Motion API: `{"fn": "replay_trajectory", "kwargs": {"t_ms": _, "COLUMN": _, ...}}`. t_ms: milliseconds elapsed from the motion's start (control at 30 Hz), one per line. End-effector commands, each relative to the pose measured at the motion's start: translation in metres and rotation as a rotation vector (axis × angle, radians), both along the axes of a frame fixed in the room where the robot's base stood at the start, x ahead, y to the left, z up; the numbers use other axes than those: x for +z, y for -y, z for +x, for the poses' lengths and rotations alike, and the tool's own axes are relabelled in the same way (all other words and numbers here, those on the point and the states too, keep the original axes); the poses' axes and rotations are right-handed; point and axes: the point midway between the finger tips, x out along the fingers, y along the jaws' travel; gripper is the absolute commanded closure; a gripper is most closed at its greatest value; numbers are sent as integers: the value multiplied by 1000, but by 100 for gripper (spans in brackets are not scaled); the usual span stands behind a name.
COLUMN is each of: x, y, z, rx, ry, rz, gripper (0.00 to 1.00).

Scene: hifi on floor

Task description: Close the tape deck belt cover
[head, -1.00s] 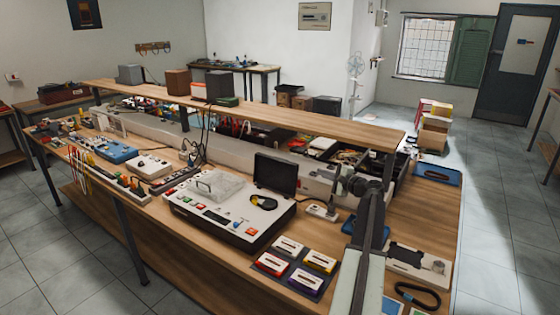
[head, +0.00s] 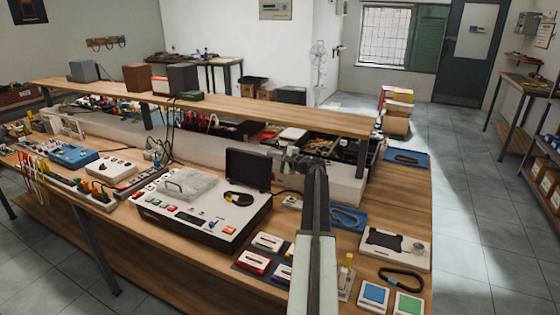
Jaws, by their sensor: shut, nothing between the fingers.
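The tape deck (head: 160,215) is a wide pale-topped machine with coloured buttons on the workbench. Its black belt cover (head: 248,169) stands open, upright at the deck's back right. A black loop, seemingly the belt, with a yellow part (head: 238,198) lies on the deck top in front of the cover. A clear lid with a handle (head: 188,184) sits on the deck's left part. My gripper (head: 288,157) is at the far end of my arm, right of the cover and seemingly apart from it. It is small and partly hidden by my wrist; it looks shut and empty.
Cassettes on a dark mat (head: 262,252) lie in front of the deck. Right of my arm are a blue tray (head: 347,220), a pale plate (head: 396,245), a black belt loop (head: 401,279) and blue and green squares. A raised wooden shelf (head: 230,108) runs behind the deck.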

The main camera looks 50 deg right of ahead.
Motion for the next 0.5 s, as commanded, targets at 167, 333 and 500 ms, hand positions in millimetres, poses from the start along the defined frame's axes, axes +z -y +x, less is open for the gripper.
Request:
{"fn": "replay_trajectory", "kwargs": {"t_ms": 167, "x": 13, "y": -29, "z": -6, "rx": 2, "ry": 0, "rz": 0, "gripper": 100}}
{"fn": "replay_trajectory", "kwargs": {"t_ms": 333, "x": 15, "y": -38, "z": -7, "rx": 2, "ry": 0, "rz": 0, "gripper": 100}}
{"fn": "replay_trajectory", "kwargs": {"t_ms": 500, "x": 15, "y": -38, "z": -7, "rx": 2, "ry": 0, "rz": -1, "gripper": 100}}
